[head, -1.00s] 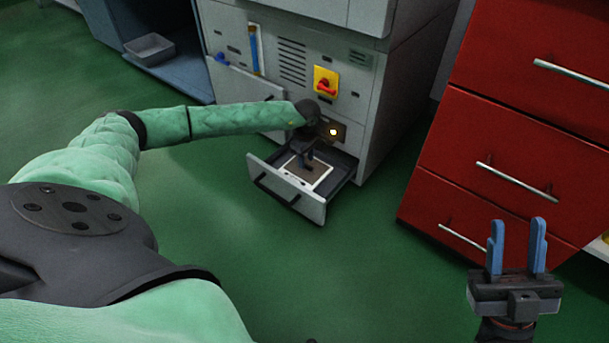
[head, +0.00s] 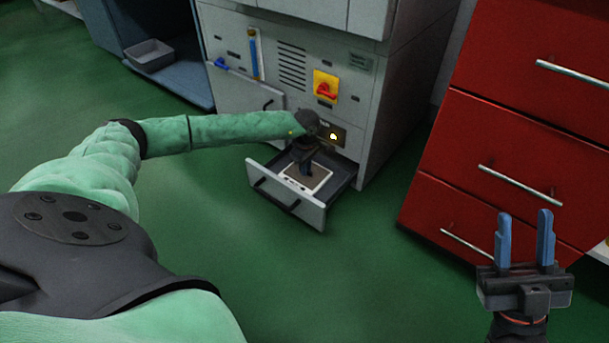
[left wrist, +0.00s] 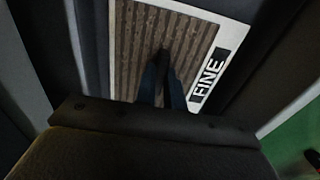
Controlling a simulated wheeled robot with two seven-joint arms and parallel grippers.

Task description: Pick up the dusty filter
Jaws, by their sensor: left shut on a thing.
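The dusty filter (head: 317,182) is a flat panel with a white frame and brown pleated middle. It lies in the open grey drawer (head: 300,212) low on the machine. In the left wrist view the filter (left wrist: 150,50) shows brown dusty pleats and a "FINE" label on its white frame. My left gripper (head: 305,172) reaches down into the drawer over the filter. Its fingers (left wrist: 162,85) are close together at the pleated middle and shut on the filter; the exact grip point is hard to see. My right gripper (head: 525,240) is open and empty at the lower right.
The grey machine (head: 290,85) stands behind the drawer, with a red and yellow switch (head: 325,87). A red cabinet (head: 500,150) with metal handles stands at right. A grey bin (head: 150,54) sits in the blue bay at back left. Green floor in front is clear.

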